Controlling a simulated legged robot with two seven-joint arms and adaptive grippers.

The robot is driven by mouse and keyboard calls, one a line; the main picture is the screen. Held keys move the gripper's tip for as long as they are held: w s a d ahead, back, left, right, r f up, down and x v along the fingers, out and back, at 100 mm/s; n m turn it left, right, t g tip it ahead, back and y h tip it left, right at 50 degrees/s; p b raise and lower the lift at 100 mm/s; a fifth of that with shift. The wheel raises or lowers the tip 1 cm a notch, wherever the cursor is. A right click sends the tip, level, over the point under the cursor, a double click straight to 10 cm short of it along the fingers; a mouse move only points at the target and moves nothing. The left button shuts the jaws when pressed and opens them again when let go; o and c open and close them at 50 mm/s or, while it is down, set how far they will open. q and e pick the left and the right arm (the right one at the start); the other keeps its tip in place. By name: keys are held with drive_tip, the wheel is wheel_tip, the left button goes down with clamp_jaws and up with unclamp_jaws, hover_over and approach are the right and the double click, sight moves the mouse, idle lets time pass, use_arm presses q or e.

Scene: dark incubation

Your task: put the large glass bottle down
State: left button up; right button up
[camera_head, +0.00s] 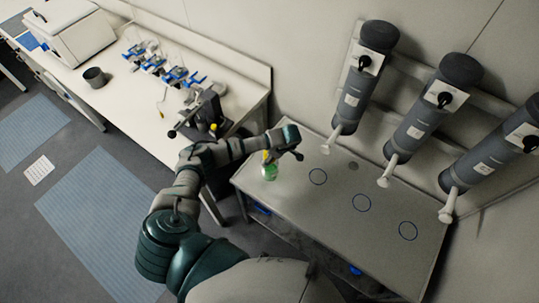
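A glass bottle (269,173) with green contents is at the left end of the grey table, close to its back left edge. Something yellow shows at its top. My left arm reaches in from the lower left, and my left gripper (283,156) is at the top of the bottle. One dark finger sticks out to the right of the bottle. The other finger is near the yellow top, and their grip on it is too small to make out. I cannot tell whether the bottle's base touches the table. My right gripper is not in view.
The grey table (335,230) has several dark blue circles and free room right of the bottle. Large grey cylinders (416,112) with pale nozzles hang on the wall above. A white bench (120,108) at left carries blue-topped instruments, a dark pot (95,78) and a white box.

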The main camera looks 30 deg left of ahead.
use_arm(q)
drive_tip(key=b+v, duration=0.1)
drive_tip(key=v, duration=1.1)
drive_tip(key=shift+b, duration=0.4)
